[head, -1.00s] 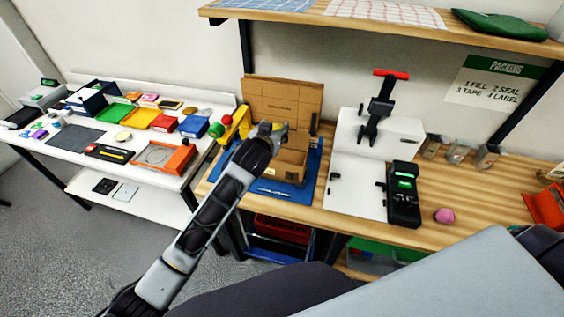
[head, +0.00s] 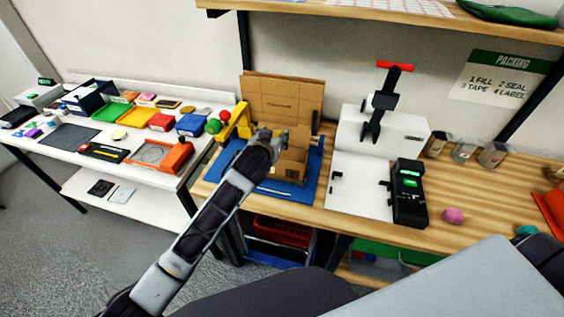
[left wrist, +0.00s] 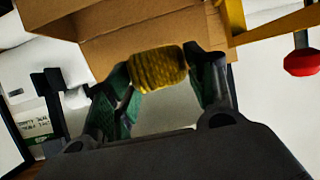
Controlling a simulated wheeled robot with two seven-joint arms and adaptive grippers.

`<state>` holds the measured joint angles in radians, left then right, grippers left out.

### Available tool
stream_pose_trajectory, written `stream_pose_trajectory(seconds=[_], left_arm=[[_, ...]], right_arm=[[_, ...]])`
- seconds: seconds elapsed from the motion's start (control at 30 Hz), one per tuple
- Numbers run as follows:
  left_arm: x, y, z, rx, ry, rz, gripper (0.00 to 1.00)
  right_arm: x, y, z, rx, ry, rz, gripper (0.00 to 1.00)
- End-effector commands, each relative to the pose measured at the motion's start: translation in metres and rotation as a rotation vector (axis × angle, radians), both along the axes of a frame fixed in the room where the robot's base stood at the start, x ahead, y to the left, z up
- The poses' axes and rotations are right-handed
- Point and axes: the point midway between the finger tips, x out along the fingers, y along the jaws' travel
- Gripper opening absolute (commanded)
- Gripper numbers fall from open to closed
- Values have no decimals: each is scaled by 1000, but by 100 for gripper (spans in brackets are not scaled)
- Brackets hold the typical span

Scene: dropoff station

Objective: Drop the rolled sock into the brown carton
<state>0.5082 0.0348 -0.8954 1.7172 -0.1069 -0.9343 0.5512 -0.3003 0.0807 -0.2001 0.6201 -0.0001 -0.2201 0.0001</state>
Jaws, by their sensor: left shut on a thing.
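The brown carton (head: 290,168) stands open on a blue mat on the wooden bench, its tall back flap raised. In the left wrist view its cardboard walls (left wrist: 130,48) fill the upper middle. My left gripper (head: 268,138) is at the carton's left side in the head view and covers part of it. In the left wrist view its fingers are shut on the mustard-yellow rolled sock (left wrist: 158,68), which appears in front of the carton opening. I cannot tell whether the sock is over the opening. The sock is hardly visible in the head view. My right gripper is not in view.
A yellow frame with a red knob (left wrist: 302,62) stands close beside the carton. A white board with a black device (head: 408,192) and a pink ball (head: 453,215) lie to the right. A white table (head: 75,140) with many items stands left; a shelf hangs above.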

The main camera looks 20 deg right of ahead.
Motion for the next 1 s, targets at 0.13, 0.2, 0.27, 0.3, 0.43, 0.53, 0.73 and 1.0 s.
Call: stream_pose_trajectory(seconds=[0.13, 0.2, 0.27, 0.3, 0.43, 0.53, 0.73, 1.0], left_arm=[[0, 0, -6, -1, -1, 0, 33], [0, 0, -8, -1, -1, 0, 33], [0, 0, -8, -1, -1, 0, 33], [0, 0, -8, -1, -1, 0, 33], [0, 0, -8, -1, -1, 0, 33], [0, 0, -8, -1, -1, 0, 33], [0, 0, -8, -1, -1, 0, 69], [0, 0, -8, 0, 0, 0, 80]], right_arm=[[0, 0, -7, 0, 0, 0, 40], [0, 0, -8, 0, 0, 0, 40], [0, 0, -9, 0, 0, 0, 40], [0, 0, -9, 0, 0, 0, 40], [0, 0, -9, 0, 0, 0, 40], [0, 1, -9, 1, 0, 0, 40], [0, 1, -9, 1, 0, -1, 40], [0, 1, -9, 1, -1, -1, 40]])
